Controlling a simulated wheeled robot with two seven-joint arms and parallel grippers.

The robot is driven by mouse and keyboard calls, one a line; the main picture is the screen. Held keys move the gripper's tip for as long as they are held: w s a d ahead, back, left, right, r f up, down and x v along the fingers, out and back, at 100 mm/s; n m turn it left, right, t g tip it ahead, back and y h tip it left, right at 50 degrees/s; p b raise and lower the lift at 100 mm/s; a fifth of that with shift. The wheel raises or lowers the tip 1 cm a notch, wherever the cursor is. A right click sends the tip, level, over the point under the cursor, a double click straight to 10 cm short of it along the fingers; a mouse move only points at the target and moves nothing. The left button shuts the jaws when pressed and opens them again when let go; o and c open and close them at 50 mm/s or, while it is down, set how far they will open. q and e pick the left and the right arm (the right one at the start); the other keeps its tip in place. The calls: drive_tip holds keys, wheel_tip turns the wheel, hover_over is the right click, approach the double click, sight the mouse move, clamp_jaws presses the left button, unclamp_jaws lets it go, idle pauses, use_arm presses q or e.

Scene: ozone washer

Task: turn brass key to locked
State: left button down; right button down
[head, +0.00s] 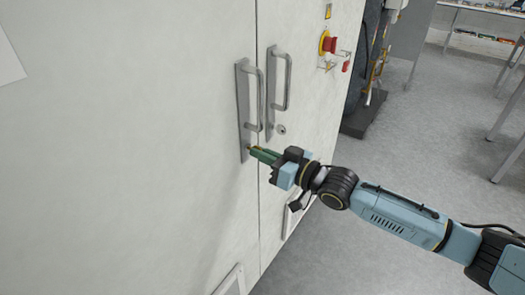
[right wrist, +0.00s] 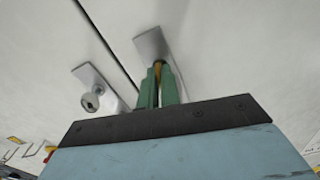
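The brass key (right wrist: 158,68) shows between my right gripper's green fingertips in the right wrist view, at the lower end of the left door's handle plate (right wrist: 150,44). In the head view my right gripper (head: 262,154) reaches in from the right to the bottom of that handle plate (head: 242,110). Its fingers look shut on the key, close to the door face. The key is mostly hidden by the fingers, and its turn angle cannot be read clearly. My left gripper is not in view.
A second handle (head: 280,82) and a round keyhole (head: 282,129) are on the right door, beside the seam. A red emergency knob (head: 329,44) and small fittings stick out farther right. Open grey floor (head: 400,150) lies to the right.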

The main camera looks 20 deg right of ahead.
drive_tip(key=shift+n+p, duration=0.3)
drive_tip(key=shift+n, duration=0.8)
drive_tip(key=c, duration=1.6)
unclamp_jaws()
drive_tip(key=v, duration=1.3)
drive_tip(key=shift+s+d+p, duration=0.1)
drive_tip(key=shift+d+p, duration=0.05)
drive_tip(key=shift+p, duration=0.15)
